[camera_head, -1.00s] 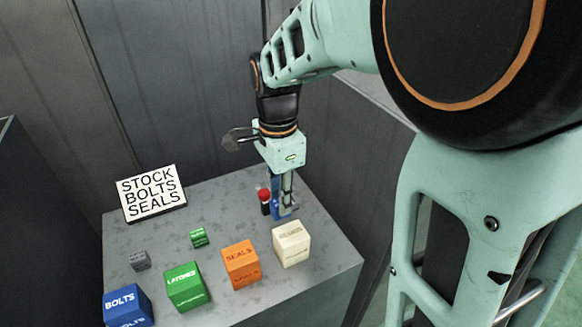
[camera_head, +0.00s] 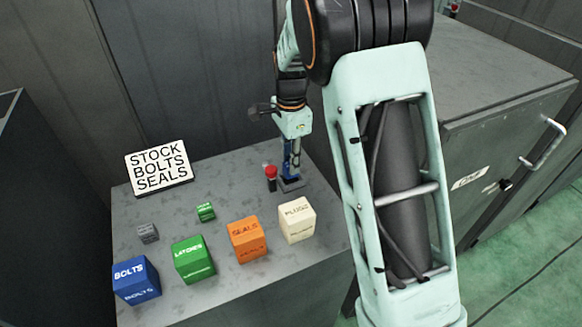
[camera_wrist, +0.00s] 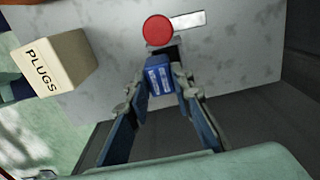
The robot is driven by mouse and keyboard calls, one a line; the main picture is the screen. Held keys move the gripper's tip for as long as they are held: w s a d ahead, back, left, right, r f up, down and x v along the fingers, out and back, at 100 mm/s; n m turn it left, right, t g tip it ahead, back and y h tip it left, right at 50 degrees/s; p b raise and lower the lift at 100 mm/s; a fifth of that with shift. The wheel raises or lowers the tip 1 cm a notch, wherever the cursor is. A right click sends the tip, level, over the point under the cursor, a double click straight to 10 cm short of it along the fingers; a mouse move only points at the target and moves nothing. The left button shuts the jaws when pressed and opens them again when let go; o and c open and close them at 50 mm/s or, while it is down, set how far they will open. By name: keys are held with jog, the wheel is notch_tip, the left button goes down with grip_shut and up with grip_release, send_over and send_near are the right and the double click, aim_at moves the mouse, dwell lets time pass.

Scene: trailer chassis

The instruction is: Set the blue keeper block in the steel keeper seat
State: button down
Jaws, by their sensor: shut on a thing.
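My gripper (camera_head: 289,176) points down at the far right part of the grey table, right beside a red-capped black post. In the wrist view its fingers (camera_wrist: 160,85) are closed on the blue keeper block (camera_wrist: 159,78), which has pale lettering. In the head view the fingers mostly hide the block. A grey metal piece (camera_head: 293,185) shows low at the fingertips. I cannot tell whether it is the steel keeper seat, or whether the block touches it or the table.
The red cap (camera_head: 270,169) stands close to the left of the gripper. The cream PLUGS box (camera_head: 297,221), orange SEALS box (camera_head: 248,239), green LATCHES box (camera_head: 194,260) and blue BOLTS box (camera_head: 136,280) line the front. A sign (camera_head: 158,168) stands at back left. Two small blocks lie mid-table.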

jog(key=shift+w+f, duration=0.55)
jog(key=shift+f, duration=0.1)
jog(key=shift+w+f, duration=0.15)
jog(key=shift+f, duration=1.45)
jog(key=shift+f, duration=0.15)
jog(key=c, duration=1.7)
grip_release()
notch_tip(320, 180, up, 12)
jog(key=shift+r+p, duration=0.15)
jog(key=shift+p, duration=0.15)
